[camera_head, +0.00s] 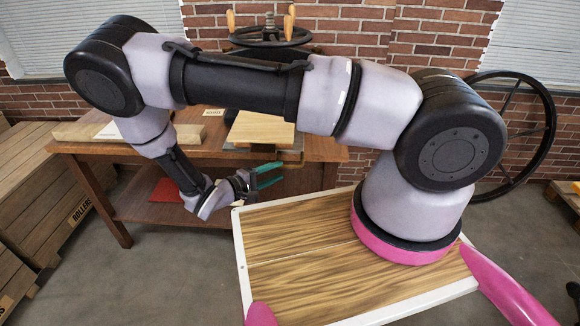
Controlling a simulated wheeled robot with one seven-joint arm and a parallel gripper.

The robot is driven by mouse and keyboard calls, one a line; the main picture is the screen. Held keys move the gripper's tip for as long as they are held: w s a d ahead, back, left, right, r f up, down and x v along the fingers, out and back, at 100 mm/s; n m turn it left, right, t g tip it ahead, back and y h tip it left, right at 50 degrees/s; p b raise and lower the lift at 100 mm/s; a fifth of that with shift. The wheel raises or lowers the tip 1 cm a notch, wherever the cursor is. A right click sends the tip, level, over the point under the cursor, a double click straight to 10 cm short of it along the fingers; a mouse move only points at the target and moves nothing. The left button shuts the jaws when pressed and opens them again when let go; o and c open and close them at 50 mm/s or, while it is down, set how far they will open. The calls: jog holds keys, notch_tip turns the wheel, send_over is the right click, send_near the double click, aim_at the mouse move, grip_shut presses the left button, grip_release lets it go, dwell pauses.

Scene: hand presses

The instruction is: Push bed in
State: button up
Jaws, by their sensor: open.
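The press bed (262,129) shows as a pale wooden slab, lying flat and sticking out toward me at the table's front edge. Its back end lies behind my arm, so I cannot tell how far it runs under the press. The press (268,35) has a dark handwheel on top and is largely hidden by my arm. My gripper (277,174) has teal fingers, spread apart and empty. It is in front of and below the bed's front edge, pointing right. I see no contact between them.
A wooden table (190,150) carries the press, with a pale board (85,131) and a labelled block (190,133) at left. A red item (167,189) lies on its lower shelf. Crates (50,190) stand at left, a large black wheel (551,125) at right.

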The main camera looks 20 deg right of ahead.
aim_at(288, 167)
jog(key=x, duration=0.6)
jog(key=shift+d, duration=0.1)
grip_shut()
jog(key=shift+f, duration=0.1)
dwell(1.2)
